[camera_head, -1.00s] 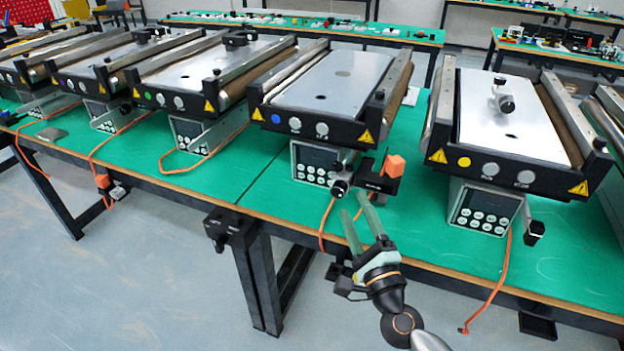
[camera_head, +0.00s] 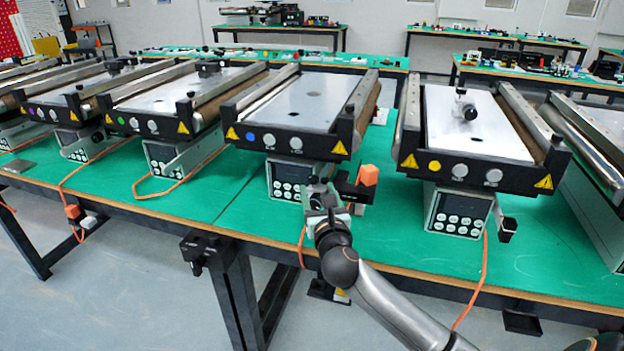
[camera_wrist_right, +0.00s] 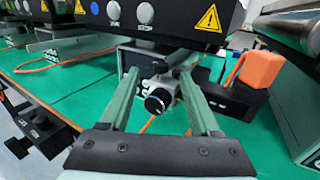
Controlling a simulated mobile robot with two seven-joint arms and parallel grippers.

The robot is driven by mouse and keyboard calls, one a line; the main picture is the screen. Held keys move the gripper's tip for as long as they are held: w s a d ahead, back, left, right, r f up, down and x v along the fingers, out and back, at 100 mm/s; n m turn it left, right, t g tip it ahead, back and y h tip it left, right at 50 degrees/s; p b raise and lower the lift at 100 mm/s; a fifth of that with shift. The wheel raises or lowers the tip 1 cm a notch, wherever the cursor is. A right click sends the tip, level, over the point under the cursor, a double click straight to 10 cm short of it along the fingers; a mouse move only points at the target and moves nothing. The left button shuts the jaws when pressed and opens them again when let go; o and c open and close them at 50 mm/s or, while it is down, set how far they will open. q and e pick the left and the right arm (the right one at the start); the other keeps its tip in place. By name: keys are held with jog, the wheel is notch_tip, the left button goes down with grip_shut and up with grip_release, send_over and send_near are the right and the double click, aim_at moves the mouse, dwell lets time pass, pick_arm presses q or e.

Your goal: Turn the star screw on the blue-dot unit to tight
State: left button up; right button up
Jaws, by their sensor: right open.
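The blue-dot unit (camera_head: 290,143) stands in the middle of the head view, a small conveyor with a blue dot on its front bar. Below the bar is its grey control box (camera_head: 284,181) with round buttons. In the right wrist view a black knob with a pale face, apparently the star screw (camera_wrist_right: 157,101), sticks out toward me. My right gripper (camera_wrist_right: 158,80) is open, one finger on each side of the knob; I cannot tell whether they touch it. In the head view this gripper (camera_head: 322,193) hides the knob. My left gripper is not in view.
An orange block on a black bracket (camera_head: 366,176) sits just right of my right gripper. The yellow-dot unit (camera_head: 460,168) stands to the right, the green-dot unit (camera_head: 150,125) to the left. An orange cable (camera_head: 302,245) hangs over the table edge. Green table (camera_head: 240,208) shows between units.

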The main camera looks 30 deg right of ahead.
aim_at(314, 181)
jog(key=x, duration=0.6)
jog(key=shift+w+d+b, duration=0.15)
jog(key=shift+w+b, duration=0.1)
jog(key=shift+b, duration=0.05)
grip_shut()
dwell(0.4)
